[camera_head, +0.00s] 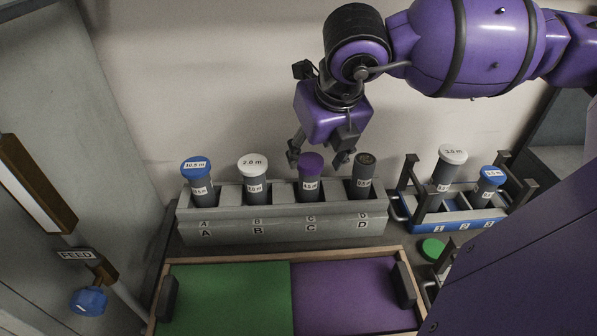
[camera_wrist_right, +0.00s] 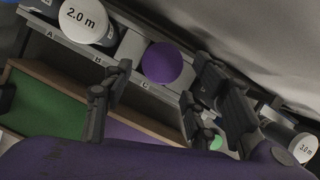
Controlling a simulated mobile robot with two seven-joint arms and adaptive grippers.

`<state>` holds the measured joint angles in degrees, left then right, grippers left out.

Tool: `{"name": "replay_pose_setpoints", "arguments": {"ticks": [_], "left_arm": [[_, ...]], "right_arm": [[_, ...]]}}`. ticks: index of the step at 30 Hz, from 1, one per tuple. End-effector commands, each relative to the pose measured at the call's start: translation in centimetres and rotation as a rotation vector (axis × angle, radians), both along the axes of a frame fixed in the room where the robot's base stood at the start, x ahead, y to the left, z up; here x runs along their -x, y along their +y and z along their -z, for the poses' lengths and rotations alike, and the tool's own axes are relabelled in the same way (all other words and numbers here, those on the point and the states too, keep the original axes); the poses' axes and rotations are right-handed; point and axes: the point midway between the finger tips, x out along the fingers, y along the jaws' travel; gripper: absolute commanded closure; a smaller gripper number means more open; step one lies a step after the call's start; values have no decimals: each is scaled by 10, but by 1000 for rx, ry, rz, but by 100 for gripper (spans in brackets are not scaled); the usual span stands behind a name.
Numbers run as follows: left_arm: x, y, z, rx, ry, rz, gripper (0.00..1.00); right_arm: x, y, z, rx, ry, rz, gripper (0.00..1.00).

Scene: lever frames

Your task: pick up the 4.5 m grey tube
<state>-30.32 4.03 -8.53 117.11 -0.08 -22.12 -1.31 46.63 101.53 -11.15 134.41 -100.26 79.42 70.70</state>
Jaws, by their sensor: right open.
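A grey tube with a purple cap (camera_head: 311,163) stands upright in slot C of the grey rack (camera_head: 284,229). Its small label seems to read 4.5 m, but the print is hard to make out. My right gripper (camera_head: 318,159) points down just above this tube, open and empty, with one finger on each side of the cap. In the right wrist view the purple cap (camera_wrist_right: 162,62) shows bare, beyond and between the open fingers (camera_wrist_right: 150,92). I cannot tell whether a finger touches the cap. My left gripper is not in view.
Other grey tubes stand close by: blue-capped (camera_head: 196,168) in A, white-capped (camera_head: 252,166) in B, dark-topped (camera_head: 363,160) in D. A blue rack (camera_head: 455,222) at right holds two more. A green and purple tray (camera_head: 215,258) lies in front. The wall is close behind.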

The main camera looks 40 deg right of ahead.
Motion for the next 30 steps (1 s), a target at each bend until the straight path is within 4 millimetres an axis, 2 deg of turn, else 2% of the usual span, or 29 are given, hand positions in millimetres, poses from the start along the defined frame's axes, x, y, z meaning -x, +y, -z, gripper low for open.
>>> {"name": "replay_pose_setpoints", "arguments": {"ticks": [6,15,23,30], "left_arm": [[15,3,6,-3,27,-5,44],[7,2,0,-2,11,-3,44],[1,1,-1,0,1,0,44],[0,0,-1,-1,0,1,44]], "right_arm": [[-9,-1,24,-4,2,0,47],[-24,-5,61,-2,2,-1,47],[-26,-6,65,-1,1,0,47],[-26,-6,65,-1,1,0,76]]}}
